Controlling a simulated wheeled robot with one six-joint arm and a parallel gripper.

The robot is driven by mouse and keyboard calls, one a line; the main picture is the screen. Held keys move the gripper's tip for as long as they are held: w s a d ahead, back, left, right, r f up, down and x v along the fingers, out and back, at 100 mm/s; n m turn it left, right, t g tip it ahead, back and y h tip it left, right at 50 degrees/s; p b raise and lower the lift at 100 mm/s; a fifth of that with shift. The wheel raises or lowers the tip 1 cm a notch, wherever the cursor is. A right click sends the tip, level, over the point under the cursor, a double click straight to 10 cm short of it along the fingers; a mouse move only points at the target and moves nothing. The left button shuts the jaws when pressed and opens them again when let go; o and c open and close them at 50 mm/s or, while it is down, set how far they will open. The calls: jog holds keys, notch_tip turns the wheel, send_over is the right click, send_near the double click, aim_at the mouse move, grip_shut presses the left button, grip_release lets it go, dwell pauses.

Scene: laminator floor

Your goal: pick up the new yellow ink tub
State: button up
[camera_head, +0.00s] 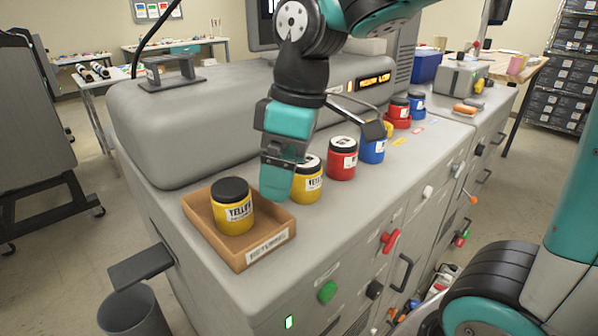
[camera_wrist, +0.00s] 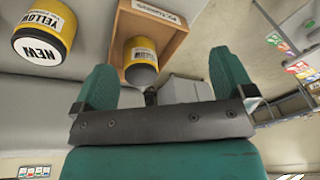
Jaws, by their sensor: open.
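The new yellow ink tub (camera_head: 306,184) stands upright on the grey machine top, just right of my gripper (camera_head: 284,176). In the wrist view its white lid label (camera_wrist: 38,50) reads NEW, and the tub (camera_wrist: 52,22) is at the upper left, outside the fingers. A second yellow tub (camera_head: 232,212) with a plain dark lid stands in a brown returns tray (camera_head: 270,247) to the left. It also shows in the wrist view (camera_wrist: 141,50), ahead of the gap between the fingers. My gripper (camera_wrist: 163,80) is open and empty, its fingers pointing down.
A red tub (camera_head: 342,160) and a blue tub (camera_head: 372,150) stand in a row right of the new yellow tub. The machine's raised housing (camera_head: 190,130) is behind. The front edge carries knobs and handles.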

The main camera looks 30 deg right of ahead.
aim_at(306, 160)
jog(key=w+d+r+n+h, duration=0.25)
jog(key=w+d+r, duration=0.25)
jog(key=w+d, duration=0.65)
jog(key=shift+g, duration=0.3)
jog(key=f+p, duration=0.1)
jog(key=f, duration=0.2)
jog(key=f+p, duration=0.1)
jog(key=f, duration=0.3)
jog(key=f+p, duration=0.1)
jog(key=f, duration=0.2)
jog(key=shift+w+f, duration=0.35)
jog(key=shift+f, duration=0.05)
jog(key=shift+w+d+f+p, duration=0.1)
jog(key=shift+f+p, duration=0.6)
jog(key=shift+f, duration=0.8)
jog(key=shift+w+f+p, duration=0.1)
jog(key=shift+f+p, duration=0.6)
jog(key=shift+f, duration=0.75)
jog(key=c, duration=1.1)
jog(key=shift+r, duration=0.15)
